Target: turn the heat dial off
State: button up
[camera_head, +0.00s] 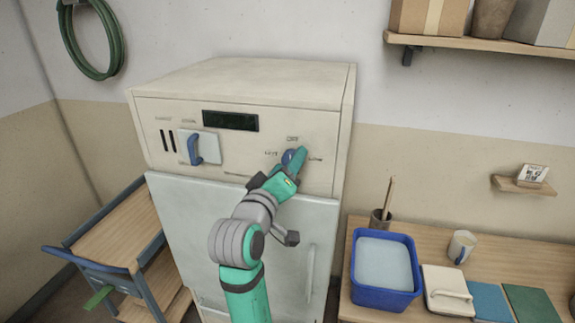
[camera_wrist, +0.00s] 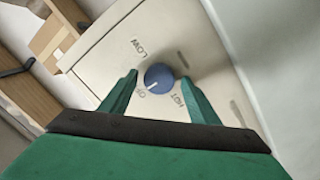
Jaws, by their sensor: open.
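The heat dial (camera_wrist: 158,78) is a round blue knob on the cream front panel of the kiln-like cabinet (camera_head: 245,90). In the wrist view its white mark points down-left, toward the OFF label; LOW and HOT are printed around it. In the head view the dial (camera_head: 288,156) is partly covered by my gripper (camera_head: 294,160). My gripper is open, with one green finger on each side of the dial in the wrist view (camera_wrist: 159,80). Narrow gaps seem to show between the fingers and the knob; contact is hard to tell.
A blue lever handle (camera_head: 195,149) sits on a plate left of the dial, below a dark display (camera_head: 231,121). The cabinet door (camera_head: 240,215) is below.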

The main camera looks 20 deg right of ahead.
jog(key=v, duration=1.1)
jog(key=s+a+f+n+t+y, duration=0.1)
jog(key=s+a+f+y, duration=0.2)
jog(key=f, duration=0.7)
jog(key=s+a+f+n+y, duration=0.15)
jog(key=a+f, duration=0.25)
jog(key=f, duration=0.6)
jog(key=s+a+f+n+t+y, duration=0.1)
jog(key=s+a+f+y, duration=0.25)
jog(key=f, duration=0.65)
jog(key=s+a+f+m+y, duration=0.25)
jog(key=s+f, duration=0.55)
jog(key=s, duration=0.5)
jog(key=s+a+m, duration=0.1)
jog(key=s+m, duration=0.1)
jog(key=s, duration=1.4)
jog(key=shift+f+g+y, duration=0.25)
jog(key=shift+g+y, duration=0.05)
jog(key=shift+y, duration=0.15)
